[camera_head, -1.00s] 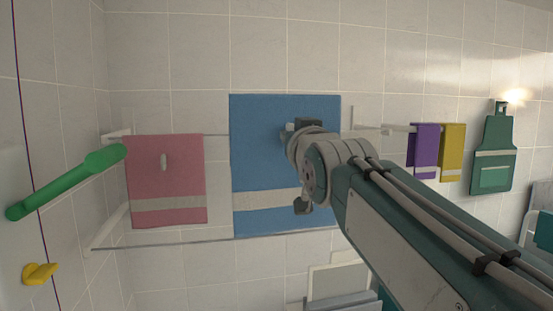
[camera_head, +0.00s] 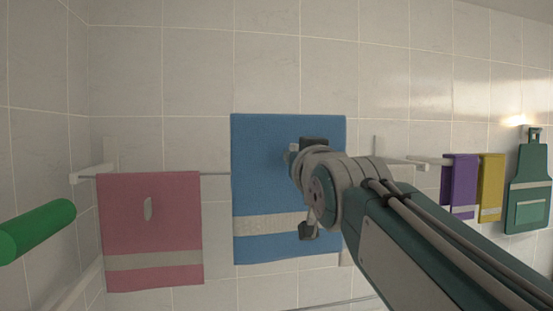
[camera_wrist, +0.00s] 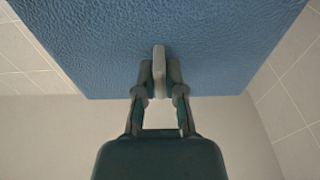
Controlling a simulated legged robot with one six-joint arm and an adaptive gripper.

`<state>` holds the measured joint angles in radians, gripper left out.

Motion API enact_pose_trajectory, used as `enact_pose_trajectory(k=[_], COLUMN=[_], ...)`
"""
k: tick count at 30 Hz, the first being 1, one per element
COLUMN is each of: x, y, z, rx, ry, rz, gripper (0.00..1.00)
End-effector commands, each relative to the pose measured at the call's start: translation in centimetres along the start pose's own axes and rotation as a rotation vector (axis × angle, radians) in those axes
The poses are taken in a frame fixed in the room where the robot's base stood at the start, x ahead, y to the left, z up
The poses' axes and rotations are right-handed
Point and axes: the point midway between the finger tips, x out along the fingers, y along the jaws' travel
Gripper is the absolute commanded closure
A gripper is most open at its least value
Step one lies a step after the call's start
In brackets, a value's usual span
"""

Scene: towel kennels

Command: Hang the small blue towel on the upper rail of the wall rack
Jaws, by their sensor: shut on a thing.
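The blue towel (camera_head: 262,165), with a pale band low down, hangs flat and upright in front of the wall rack in the head view. Its top edge is above the upper rail (camera_head: 215,174), which passes behind it; I cannot tell whether they touch. In the wrist view the towel (camera_wrist: 230,40) fills the top, and my gripper (camera_wrist: 160,75) is shut on a pale grey tab (camera_wrist: 159,62) on it. In the head view my wrist hides the fingers and part of the towel.
A pink towel (camera_head: 150,235) hangs on the upper rail at left. Part of a lower rail (camera_head: 330,304) shows below. A green bar (camera_head: 38,228) is at the left edge. Purple (camera_head: 460,185) and yellow (camera_head: 491,185) towels and a green apron (camera_head: 530,190) hang at right.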

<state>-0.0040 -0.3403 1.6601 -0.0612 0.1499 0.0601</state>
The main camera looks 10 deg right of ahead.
Motion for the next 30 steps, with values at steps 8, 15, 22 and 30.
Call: enact_pose_trajectory(k=[8,15,22,30], x=[2.6,5.0,7.4,9.4], y=[0.0,0.0,0.0,0.0], z=[0.3,0.6,0.8,1.0], rx=[0.0,0.0,0.0,0.0], ry=[-0.002,-0.001,-0.001,0.0], rz=[0.0,0.0,0.0,0.0], gripper=[1.0,1.0,1.0,1.0])
